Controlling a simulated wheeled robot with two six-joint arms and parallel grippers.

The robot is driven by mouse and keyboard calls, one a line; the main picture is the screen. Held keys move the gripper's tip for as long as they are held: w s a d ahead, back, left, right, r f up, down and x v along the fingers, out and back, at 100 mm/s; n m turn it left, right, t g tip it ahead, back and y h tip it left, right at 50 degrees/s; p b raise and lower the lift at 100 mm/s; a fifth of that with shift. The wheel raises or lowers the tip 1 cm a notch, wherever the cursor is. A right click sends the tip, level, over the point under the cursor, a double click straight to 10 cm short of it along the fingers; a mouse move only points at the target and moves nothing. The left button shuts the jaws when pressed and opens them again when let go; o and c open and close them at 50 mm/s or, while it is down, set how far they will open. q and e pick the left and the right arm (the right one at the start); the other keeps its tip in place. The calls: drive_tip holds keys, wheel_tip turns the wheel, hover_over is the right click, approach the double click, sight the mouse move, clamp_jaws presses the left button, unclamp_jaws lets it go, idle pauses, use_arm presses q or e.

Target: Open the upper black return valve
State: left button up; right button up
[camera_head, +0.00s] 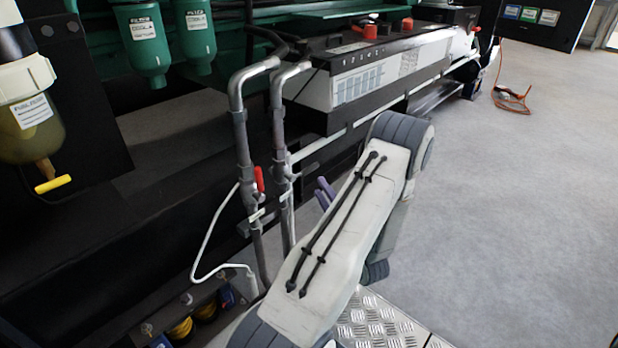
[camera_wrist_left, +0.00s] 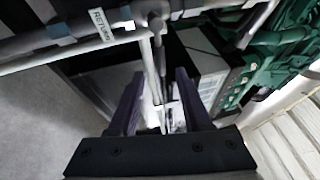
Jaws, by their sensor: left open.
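Two grey vertical pipes stand at the centre of the head view, a left pipe (camera_head: 241,135) and a right pipe (camera_head: 279,130). A red lever (camera_head: 259,179) sits on the left pipe. I cannot clearly make out a black valve lever in the head view. In the wrist view a pipe carries a label reading RETURN (camera_wrist_left: 102,24), and a dark fitting (camera_wrist_left: 156,24) shows on the pipe ahead of the fingers. My left gripper (camera_head: 325,193) is just right of the pipes, partly hidden by my arm. In the wrist view its purple fingers (camera_wrist_left: 160,100) are open, apart, with nothing clearly held between them.
A battery-like grey box (camera_head: 385,72) with red caps stands behind the pipes. Green filters (camera_head: 142,40) hang at upper left, with a yellow-handled bowl (camera_head: 35,130). A thin white pipe (camera_head: 205,240) bends at lower left. An orange cable (camera_head: 511,99) lies on the open floor at right.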

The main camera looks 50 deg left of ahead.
sight(310, 171)
use_arm(q)
drive_tip(key=shift+b+x, duration=1.55)
drive_tip(key=shift+x, duration=2.85)
drive_tip(key=shift+r, duration=0.1)
clamp_jaws()
